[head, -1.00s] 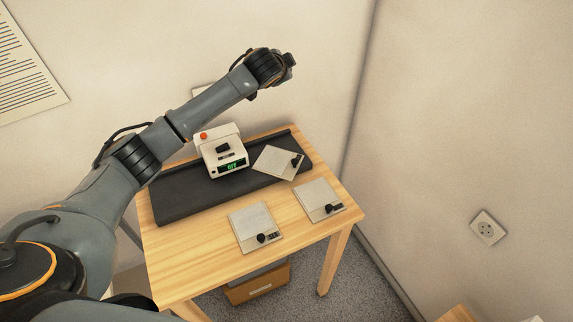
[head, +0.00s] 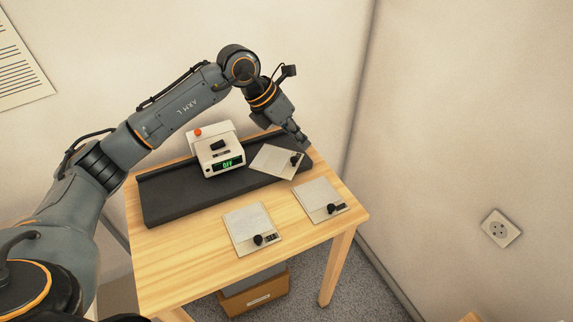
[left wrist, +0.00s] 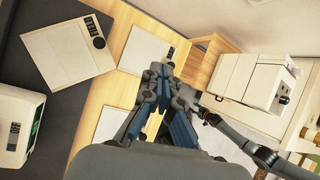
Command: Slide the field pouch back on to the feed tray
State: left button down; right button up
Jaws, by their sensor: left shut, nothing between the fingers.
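Three flat pale pouches with black knobs are in the head view. One pouch (head: 272,160) lies askew on the dark feed tray (head: 180,203), with a corner at the tray's front edge; it also shows in the left wrist view (left wrist: 65,50). The second pouch (head: 248,225) and third pouch (head: 316,196) lie on the bare wood in front. I cannot tell by label which is the field pouch. My left gripper (head: 304,141) is shut and empty, above the tray's right end, just beyond the askew pouch. Its fingers show in the left wrist view (left wrist: 165,72).
A white device (head: 215,152) with a red button and a green OFF display stands on the tray, left of the askew pouch. The wooden table (head: 190,262) has free room at its front left. Walls stand close behind and to the right. A cardboard box (head: 255,292) is underneath.

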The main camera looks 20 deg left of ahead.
pick_arm(q)
jog(key=s+a+f+y, duration=0.2)
jog(key=a+f+y, duration=0.15)
jog(key=a, duration=0.45)
send_near(289, 169)
jog(key=shift+n+g+y, duration=0.3)
jog(key=shift+g+y, duration=0.1)
jog(key=shift+y, duration=0.05)
jog(key=f, duration=0.1)
jog(key=s+f, duration=0.1)
jog(key=f, duration=0.1)
jog(key=s+f, duration=0.1)
jog(key=f, duration=0.1)
jog(key=shift+a+p, duration=0.2)
jog(key=shift+p, duration=0.15)
jog(key=w, duration=0.1)
jog(key=w+d, duration=0.1)
jog(key=w, duration=0.1)
jog(key=shift+d+f+p, duration=0.1)
jog(key=shift+d+p, duration=0.15)
jog(key=shift+p, duration=0.1)
jog(key=shift+w+d, duration=0.15)
jog(key=shift+w, duration=0.2)
